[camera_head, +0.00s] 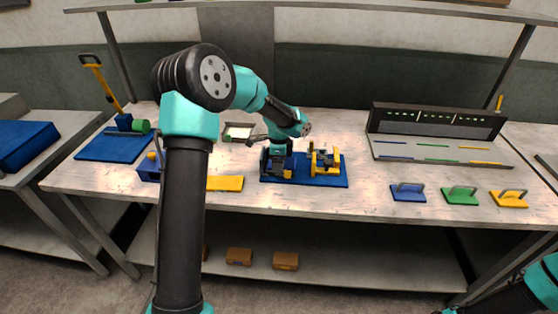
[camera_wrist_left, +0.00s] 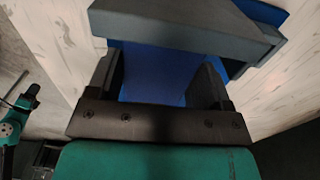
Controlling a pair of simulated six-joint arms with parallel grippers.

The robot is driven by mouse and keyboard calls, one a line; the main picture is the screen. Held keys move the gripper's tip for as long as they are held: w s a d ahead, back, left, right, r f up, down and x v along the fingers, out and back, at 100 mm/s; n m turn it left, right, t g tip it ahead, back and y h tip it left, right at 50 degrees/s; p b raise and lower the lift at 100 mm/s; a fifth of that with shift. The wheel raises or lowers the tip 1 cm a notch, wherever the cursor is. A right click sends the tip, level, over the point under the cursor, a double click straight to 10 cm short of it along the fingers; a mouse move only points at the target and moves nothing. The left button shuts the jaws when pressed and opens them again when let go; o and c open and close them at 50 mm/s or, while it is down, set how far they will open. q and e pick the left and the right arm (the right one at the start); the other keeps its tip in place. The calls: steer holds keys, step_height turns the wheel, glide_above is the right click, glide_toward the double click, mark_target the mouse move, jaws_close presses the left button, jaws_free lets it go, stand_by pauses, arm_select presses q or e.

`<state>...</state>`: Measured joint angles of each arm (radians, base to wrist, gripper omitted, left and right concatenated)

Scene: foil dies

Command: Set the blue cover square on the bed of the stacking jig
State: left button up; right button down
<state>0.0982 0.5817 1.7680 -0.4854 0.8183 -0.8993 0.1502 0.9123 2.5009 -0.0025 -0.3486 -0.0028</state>
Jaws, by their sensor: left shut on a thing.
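The stacking jig (camera_head: 334,182) appears to be the blue base with yellow upright parts near the middle of the table. My left gripper (camera_head: 277,166) points down over the left part of this base, close to it. In the left wrist view, a flat blue piece (camera_wrist_left: 165,76), which I take as the blue cover, lies between the dark fingers of the gripper (camera_wrist_left: 165,55), which is shut on it. Its lower edge is hidden, so I cannot tell whether it touches the bed. My right gripper is out of view.
A yellow sheet (camera_head: 226,184) lies left of the jig. A blue-based device with a yellow lever (camera_head: 101,85) stands far left.

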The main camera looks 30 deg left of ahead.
arm_select(q)
steer(key=shift+f, duration=0.1)
steer(key=o, duration=1)
step_height(320, 180, up, 12)
stand_by(0.6)
